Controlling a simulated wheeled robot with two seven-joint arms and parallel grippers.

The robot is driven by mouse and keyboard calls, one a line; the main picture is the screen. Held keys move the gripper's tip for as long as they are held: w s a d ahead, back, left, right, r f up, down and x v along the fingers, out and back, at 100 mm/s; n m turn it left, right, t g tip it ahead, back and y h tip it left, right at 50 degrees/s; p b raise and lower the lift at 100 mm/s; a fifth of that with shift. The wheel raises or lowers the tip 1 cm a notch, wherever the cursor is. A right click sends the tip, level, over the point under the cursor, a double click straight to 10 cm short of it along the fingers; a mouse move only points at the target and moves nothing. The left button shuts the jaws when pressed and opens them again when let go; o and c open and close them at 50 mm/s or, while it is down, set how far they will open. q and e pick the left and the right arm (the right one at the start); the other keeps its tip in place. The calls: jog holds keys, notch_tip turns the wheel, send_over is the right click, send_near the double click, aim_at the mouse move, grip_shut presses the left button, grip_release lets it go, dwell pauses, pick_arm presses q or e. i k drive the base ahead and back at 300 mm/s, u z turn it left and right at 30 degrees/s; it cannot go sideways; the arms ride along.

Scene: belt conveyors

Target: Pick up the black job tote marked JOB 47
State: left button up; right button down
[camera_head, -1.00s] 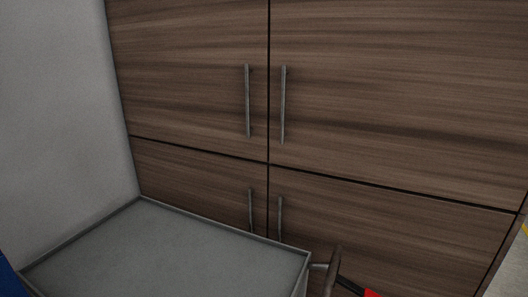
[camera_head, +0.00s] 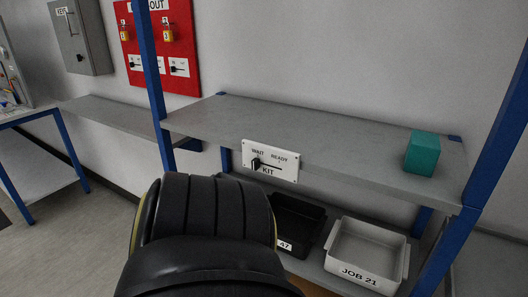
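The black tote (camera_head: 306,212) sits on the lower shelf of the blue-framed rack. A white label on its front shows "47"; the left part of the label and of the tote is hidden behind a thick black rounded part, apparently of my own arm. Neither of my grippers shows in the head view.
A light grey tote marked JOB 21 (camera_head: 401,262) stands just right of the black one. The upper shelf (camera_head: 300,122) above holds a teal box (camera_head: 422,153) and a WAIT/READY KIT switch plate (camera_head: 270,160) on its front edge. Blue posts (camera_head: 152,70) flank the rack.

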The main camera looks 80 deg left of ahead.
aim_at(299, 223)
jog(key=u, duration=0.15)
jog(key=k, duration=0.35)
jog(key=u, duration=1.6)
jog(key=k, duration=0.25)
jog(key=u, duration=0.9)
jog(key=i, duration=1.35)
jog(key=z, duration=0.5)
